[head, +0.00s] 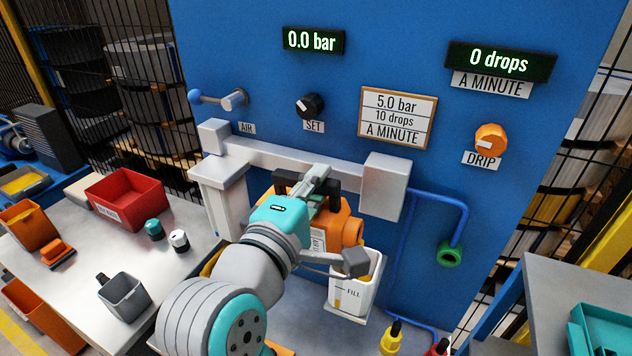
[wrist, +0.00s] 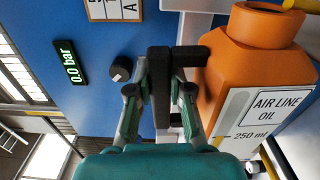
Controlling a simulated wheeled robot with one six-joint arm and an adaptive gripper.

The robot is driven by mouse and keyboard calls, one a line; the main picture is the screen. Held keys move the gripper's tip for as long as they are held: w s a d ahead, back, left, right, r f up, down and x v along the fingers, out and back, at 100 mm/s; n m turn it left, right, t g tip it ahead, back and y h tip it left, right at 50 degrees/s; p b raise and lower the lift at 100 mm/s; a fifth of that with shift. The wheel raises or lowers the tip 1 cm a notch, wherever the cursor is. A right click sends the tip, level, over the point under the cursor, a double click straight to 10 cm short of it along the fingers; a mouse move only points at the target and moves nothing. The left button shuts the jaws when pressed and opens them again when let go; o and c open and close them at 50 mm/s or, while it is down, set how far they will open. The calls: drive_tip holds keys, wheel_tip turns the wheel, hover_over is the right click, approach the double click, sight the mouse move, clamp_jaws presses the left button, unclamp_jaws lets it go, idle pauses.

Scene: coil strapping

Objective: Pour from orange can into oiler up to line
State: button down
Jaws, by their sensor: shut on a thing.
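The orange can (head: 347,228), labelled "AIR LINE OIL 250 ml", hangs from its black handle in my gripper (head: 312,183). In the wrist view, the two fingers of my gripper (wrist: 161,95) are shut on that handle, and the can (wrist: 262,60) is at the right. The oiler (head: 365,292) is a pale cup marked "FILL", below and right of the can under the grey block. A narrow amber strip shows on its front beside the mark. My arm hides part of the can; I cannot tell its exact tilt or see any stream.
The blue panel (head: 270,85) stands close behind, with displays reading 0.0 bar and 0 drops. A grey pipe beam (head: 280,160) runs behind my gripper. Left bench holds a red bin (head: 125,197), grey cup (head: 123,298) and two small caps. Yellow and red bottles stand low right.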

sight(294, 175)
drive_tip(key=shift+s+d+f+m, duration=0.1)
drive_tip(key=shift+d+f+m, duration=0.15)
drive_tip(key=shift+m, duration=0.15)
idle(0.8)
drive_tip(key=shift+s+d+r+m, duration=0.1)
drive_tip(key=shift+s+d+m, duration=0.05)
drive_tip(key=shift+d+m, duration=0.3)
idle(0.9)
drive_tip(key=shift+a, duration=0.1)
